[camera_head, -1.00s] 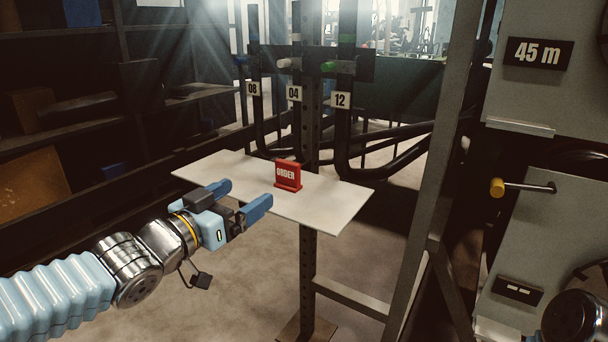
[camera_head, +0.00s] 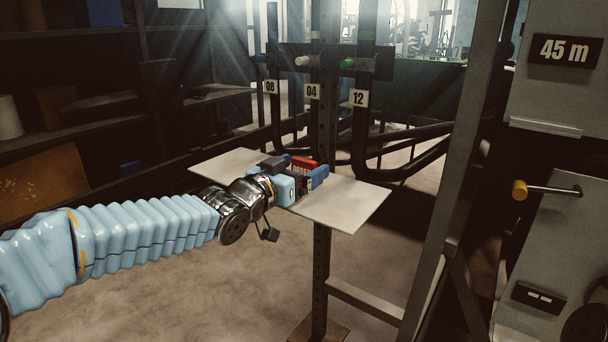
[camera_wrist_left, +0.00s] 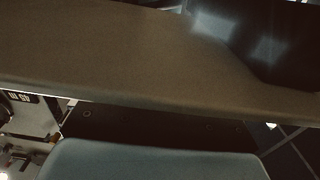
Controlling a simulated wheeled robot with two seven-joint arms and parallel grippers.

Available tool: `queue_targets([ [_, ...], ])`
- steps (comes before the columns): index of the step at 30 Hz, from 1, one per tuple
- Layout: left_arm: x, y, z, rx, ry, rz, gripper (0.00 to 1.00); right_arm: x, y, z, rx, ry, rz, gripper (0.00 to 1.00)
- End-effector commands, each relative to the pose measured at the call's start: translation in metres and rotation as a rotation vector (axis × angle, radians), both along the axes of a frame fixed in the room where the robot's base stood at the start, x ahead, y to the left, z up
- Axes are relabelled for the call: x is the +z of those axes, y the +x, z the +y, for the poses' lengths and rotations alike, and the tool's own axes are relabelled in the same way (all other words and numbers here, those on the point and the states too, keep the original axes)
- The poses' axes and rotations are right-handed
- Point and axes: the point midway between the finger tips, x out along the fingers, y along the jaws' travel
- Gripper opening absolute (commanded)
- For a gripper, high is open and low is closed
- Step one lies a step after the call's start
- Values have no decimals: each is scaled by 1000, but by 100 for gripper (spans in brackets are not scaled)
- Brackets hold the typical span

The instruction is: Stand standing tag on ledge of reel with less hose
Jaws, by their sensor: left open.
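The red standing tag (camera_head: 304,161), marked ORDER, is upright on the pale shelf plate (camera_head: 345,205). My left gripper (camera_head: 303,169) is open at the tag, with one blue finger on each side; the gripper hides most of it. I cannot tell whether the fingers touch it. The left wrist view shows a blue-grey part of my gripper (camera_wrist_left: 150,162) and a brownish surface, but no clear tag. A grey panel with a 45 m sign (camera_head: 565,51) stands at the right, with a narrow ledge (camera_head: 558,128) below the sign. My right gripper is not in view.
A steel post (camera_head: 322,265) carries the plate. A slanted frame upright (camera_head: 455,165) stands between plate and panel. A yellow-knobbed handle (camera_head: 520,190) sticks out below the ledge. Dark shelving fills the left.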

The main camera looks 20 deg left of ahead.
Motion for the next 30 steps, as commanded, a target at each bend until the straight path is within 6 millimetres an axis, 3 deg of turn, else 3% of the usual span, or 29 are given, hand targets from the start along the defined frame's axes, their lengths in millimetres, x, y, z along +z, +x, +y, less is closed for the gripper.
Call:
queue_targets([
  [3,0,0,0,0,0,0,88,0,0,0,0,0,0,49],
  [15,0,-1,0,0,0,0,27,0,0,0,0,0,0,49],
  [23,2,-1,0,0,1,0,25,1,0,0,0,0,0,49],
  [30,31,-1,0,-2,1,-5,25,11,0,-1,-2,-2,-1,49],
])
